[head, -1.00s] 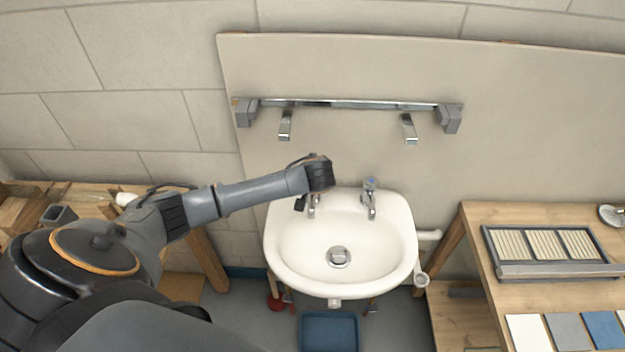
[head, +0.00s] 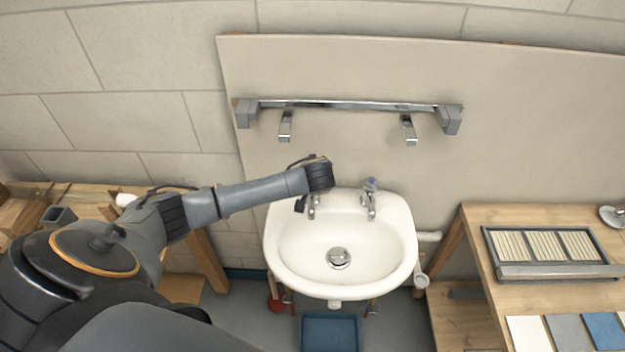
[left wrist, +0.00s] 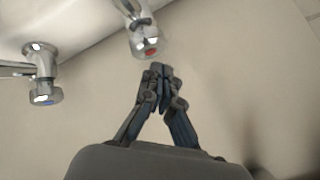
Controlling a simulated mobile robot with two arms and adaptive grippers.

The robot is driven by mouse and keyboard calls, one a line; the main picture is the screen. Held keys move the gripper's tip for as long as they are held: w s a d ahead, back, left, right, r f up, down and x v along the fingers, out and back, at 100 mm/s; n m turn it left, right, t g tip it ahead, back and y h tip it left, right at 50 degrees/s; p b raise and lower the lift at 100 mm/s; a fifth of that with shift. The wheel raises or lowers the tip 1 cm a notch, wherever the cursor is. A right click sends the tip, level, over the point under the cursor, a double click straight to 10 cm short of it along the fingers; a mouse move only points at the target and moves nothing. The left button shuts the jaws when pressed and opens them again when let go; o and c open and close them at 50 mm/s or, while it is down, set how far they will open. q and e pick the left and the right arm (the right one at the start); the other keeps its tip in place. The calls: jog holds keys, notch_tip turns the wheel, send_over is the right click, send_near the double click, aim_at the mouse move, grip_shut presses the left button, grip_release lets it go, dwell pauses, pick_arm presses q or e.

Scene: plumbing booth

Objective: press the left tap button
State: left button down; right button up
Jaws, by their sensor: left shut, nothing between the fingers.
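The left tap (head: 312,210) stands at the back left of the white basin (head: 290,255); its top is hidden behind my left wrist in the head view. In the left wrist view the left tap (left wrist: 139,25) is chrome, with a red-marked button (left wrist: 150,50) at its end. My left gripper (left wrist: 160,72) is shut and empty, its fingertips close to the red-marked button. A small gap shows between them in the picture; I cannot tell the depth. The right tap (head: 370,200) has a blue-marked button, also seen in the left wrist view (left wrist: 45,97). My right gripper is out of view.
A chrome bar (head: 345,105) with two hanging brackets is on the panel above the basin. A wooden bench (head: 480,225) with a framed slatted panel and colour samples stands at the right. A blue bin (head: 330,330) is below the basin.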

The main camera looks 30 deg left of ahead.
pick_arm(q)
jog(key=shift+f, duration=0.1)
jog(key=shift+f, duration=0.3)
jog(key=shift+f+b, duration=0.5)
jog(key=shift+f, duration=0.3)
dwell(0.8)
jog(key=shift+r, duration=0.15)
jog(key=shift+r+p, duration=1.05)
jog(key=shift+p, duration=0.1)
notch_tip(320, 180, up, 5)
jog(key=p, duration=0.5)
jog(key=shift+r, duration=0.1)
